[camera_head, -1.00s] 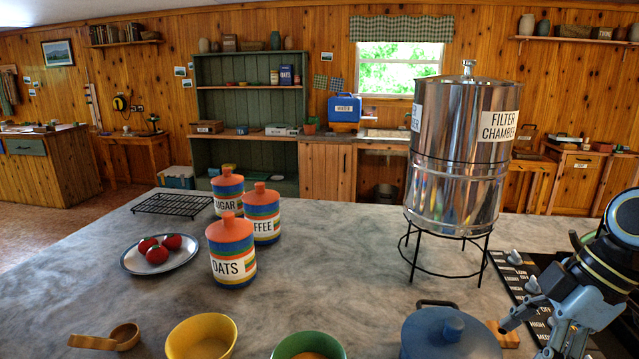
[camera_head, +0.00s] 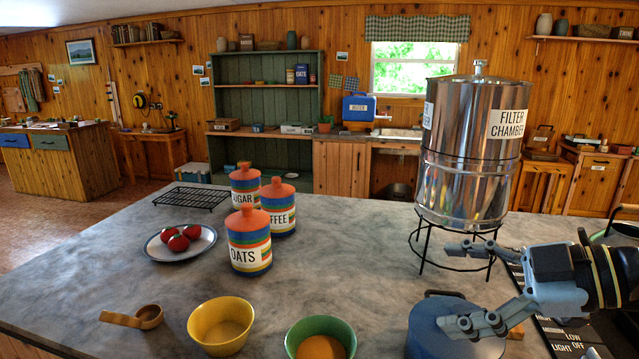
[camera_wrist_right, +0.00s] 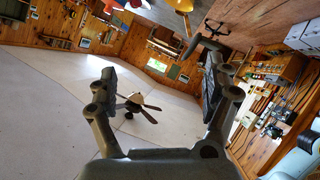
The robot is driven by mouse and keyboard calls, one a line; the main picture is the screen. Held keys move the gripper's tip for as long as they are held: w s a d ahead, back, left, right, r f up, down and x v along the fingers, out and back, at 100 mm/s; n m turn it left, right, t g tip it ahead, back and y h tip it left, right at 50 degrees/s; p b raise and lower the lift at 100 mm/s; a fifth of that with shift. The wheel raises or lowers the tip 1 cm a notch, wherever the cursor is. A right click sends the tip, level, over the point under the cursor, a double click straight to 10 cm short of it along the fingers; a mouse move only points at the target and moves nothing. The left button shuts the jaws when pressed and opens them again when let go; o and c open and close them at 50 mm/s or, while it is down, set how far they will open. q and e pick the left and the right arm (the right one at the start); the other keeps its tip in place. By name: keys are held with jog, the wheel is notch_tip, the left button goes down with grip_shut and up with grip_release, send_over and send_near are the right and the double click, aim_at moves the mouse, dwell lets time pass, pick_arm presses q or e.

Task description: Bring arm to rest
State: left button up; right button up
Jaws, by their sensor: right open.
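My right gripper (camera_head: 455,287) comes in from the right in the head view. Its two fingers are spread apart with nothing between them. It points left, above the blue lidded pot (camera_head: 432,325) and in front of the filter chamber's black wire stand (camera_head: 421,250). In the right wrist view the open fingers (camera_wrist_right: 152,90) frame only the room and a ceiling fan far off. My left gripper does not show in either view.
The steel filter chamber (camera_head: 470,150) stands close behind my right gripper. A stove (camera_head: 560,335) lies under my right arm. Canisters (camera_head: 249,240), a tomato plate (camera_head: 152,248), a yellow bowl (camera_head: 220,326), a green bowl (camera_head: 320,338) and a scoop (camera_head: 149,317) occupy the counter. Its middle is clear.

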notch_tip(320, 180, up, 12)
jog(key=w+m+t+y, duration=0.1)
jog(key=w+m+t, duration=0.15)
jog(key=t, duration=0.65)
jog(key=s+d+r+m+t+h, duration=0.1)
jog(key=d+r+m+t+h, duration=0.1)
jog(key=d+m+t+h, duration=0.5)
jog(key=s+d+f+m+g+h, duration=0.6)
jog(key=d+f+m+g+h, duration=0.3)
jog(key=d+f+m+h, duration=0.15)
jog(key=s+a+f+n+g+y, duration=0.2)
jog(key=s+a+f+g, duration=0.25)
jog(key=s+f, duration=0.35)
jog(key=s+a+f+n+g+y, duration=0.1)
jog(key=s+a+f+g+y, duration=0.25)
jog(key=s+f+g, duration=0.45)
jog(key=s+d+f+h+b, duration=0.15)
jog(key=f+b, duration=0.55)
jog(key=f, duration=1.3)
jog(key=s+d+f+y+b, duration=0.1)
jog(key=s+f+b, duration=0.4)
jog(key=f, duration=1.5)
jog(key=s+f+b, duration=0.6)
jog(key=s+f, duration=0.2)
jog(key=f, duration=0.4)
jog(key=s+f+b, duration=0.6)
jog(key=s+f, duration=0.1)
jog(key=f, duration=0.5)
jog(key=shift+s+d+f, duration=0.3)
jog(key=shift+s+d, duration=0.05)
